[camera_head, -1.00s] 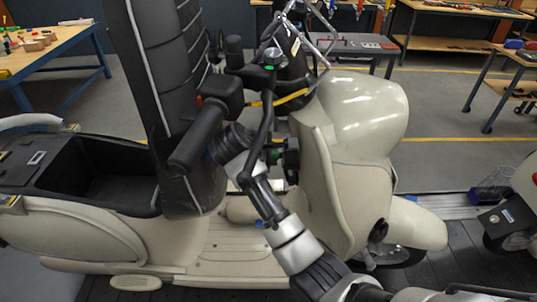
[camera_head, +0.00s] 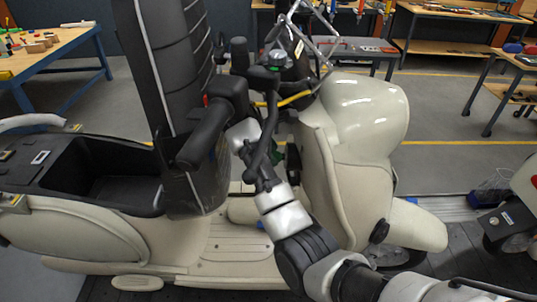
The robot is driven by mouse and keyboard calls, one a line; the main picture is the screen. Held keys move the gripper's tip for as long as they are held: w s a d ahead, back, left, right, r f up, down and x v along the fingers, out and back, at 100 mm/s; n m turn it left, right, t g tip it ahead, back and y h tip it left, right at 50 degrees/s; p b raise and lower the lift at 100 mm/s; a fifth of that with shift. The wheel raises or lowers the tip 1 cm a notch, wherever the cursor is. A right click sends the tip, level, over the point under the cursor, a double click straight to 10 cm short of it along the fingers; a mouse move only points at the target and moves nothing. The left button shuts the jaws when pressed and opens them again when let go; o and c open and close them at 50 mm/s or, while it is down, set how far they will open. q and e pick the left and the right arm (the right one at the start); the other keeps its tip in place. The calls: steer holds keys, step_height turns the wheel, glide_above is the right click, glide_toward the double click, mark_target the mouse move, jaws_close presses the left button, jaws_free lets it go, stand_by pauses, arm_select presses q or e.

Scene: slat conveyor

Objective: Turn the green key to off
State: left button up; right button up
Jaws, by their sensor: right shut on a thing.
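The cream scooter (camera_head: 335,180) stands side-on across the middle of the head view. A small dark green patch, which looks like the green key (camera_head: 277,157), shows at the inner side of its front shield, below the handlebar. My right arm reaches up from the lower right, and its wrist bends behind the brake lever. My right gripper (camera_head: 281,157) is at the green key and shut on it. Its fingertips are mostly hidden by my arm and the lever, so the key's angle cannot be read. My left gripper is not in view.
The black handgrip (camera_head: 205,137) and brake lever (camera_head: 262,137) hang close around my right wrist. Part of another scooter (camera_head: 510,222) is at the right edge. Workbenches (camera_head: 50,62) stand behind.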

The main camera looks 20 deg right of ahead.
steer(key=shift+f+g, duration=0.2)
steer(key=shift+g, duration=0.1)
steer(key=shift+c, duration=0.2)
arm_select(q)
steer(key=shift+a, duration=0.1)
arm_select(e)
steer(key=shift+o, duration=0.5)
steer(key=shift+s+d, duration=0.1)
steer(key=shift+s, duration=0.05)
